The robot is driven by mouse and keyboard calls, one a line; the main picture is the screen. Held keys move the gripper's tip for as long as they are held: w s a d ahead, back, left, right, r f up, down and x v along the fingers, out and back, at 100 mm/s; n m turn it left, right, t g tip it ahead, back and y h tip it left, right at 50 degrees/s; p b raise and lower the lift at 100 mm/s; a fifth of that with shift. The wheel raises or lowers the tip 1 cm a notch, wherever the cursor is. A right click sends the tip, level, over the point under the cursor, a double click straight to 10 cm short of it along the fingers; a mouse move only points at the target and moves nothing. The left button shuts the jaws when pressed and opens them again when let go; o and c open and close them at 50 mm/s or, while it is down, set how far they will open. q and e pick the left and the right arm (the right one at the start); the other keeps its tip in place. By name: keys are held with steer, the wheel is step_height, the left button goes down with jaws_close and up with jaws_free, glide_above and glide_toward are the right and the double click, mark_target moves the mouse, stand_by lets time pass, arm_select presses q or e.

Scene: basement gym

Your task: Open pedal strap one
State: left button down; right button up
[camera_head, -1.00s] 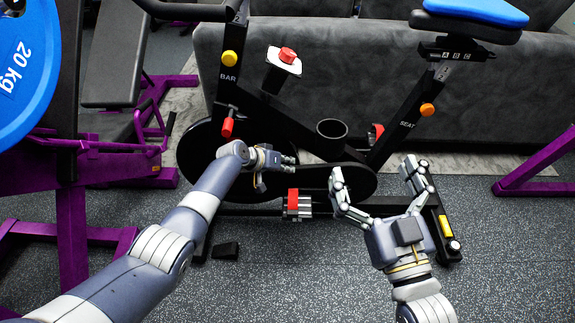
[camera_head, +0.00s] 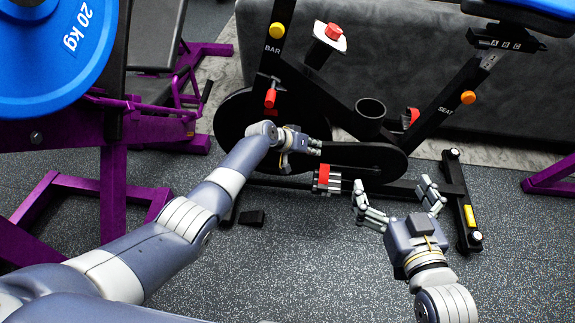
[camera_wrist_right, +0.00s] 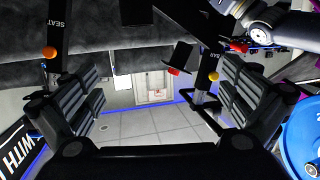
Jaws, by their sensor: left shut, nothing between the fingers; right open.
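A pedal with a red strap (camera_head: 323,173) sits low on the near side of the black exercise bike (camera_head: 350,154). Another red part (camera_head: 411,116) shows behind the bike's frame, perhaps the other pedal's strap. Which is strap one, I cannot tell. My left gripper (camera_head: 316,146) is shut and empty, just above and left of the near pedal, in front of the bike's lower body. My right gripper (camera_head: 392,192) is open and empty, to the right of the near pedal and apart from it. Its spread fingers also show in the right wrist view (camera_wrist_right: 162,92). The pedal is not clear there.
A purple rack (camera_head: 112,190) with a blue 20 kg plate (camera_head: 60,55) stands at left. A grey sofa (camera_head: 400,60) stands behind the bike. The speckled floor in front is mostly clear.

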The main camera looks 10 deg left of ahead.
arm_select(q)
steer(key=s+a+p, duration=0.4)
steer(key=s+a, duration=0.1)
steer(key=s, duration=0.3)
steer(key=shift+s+a+f, duration=0.15)
steer(key=shift+a+f, duration=0.05)
arm_select(e)
steer(key=s+d+f+g+h, duration=0.1)
steer(key=s+d+f+g, duration=0.2)
steer(key=s+f+g, duration=0.3)
steer(key=s+d+f+g+h, duration=0.2)
steer(key=s+f+g, duration=0.3)
steer(key=s, duration=0.5)
steer(key=shift+s+d+f+m+g, duration=0.35)
steer(key=shift+d+f, duration=0.35)
steer(key=shift+f, duration=0.7)
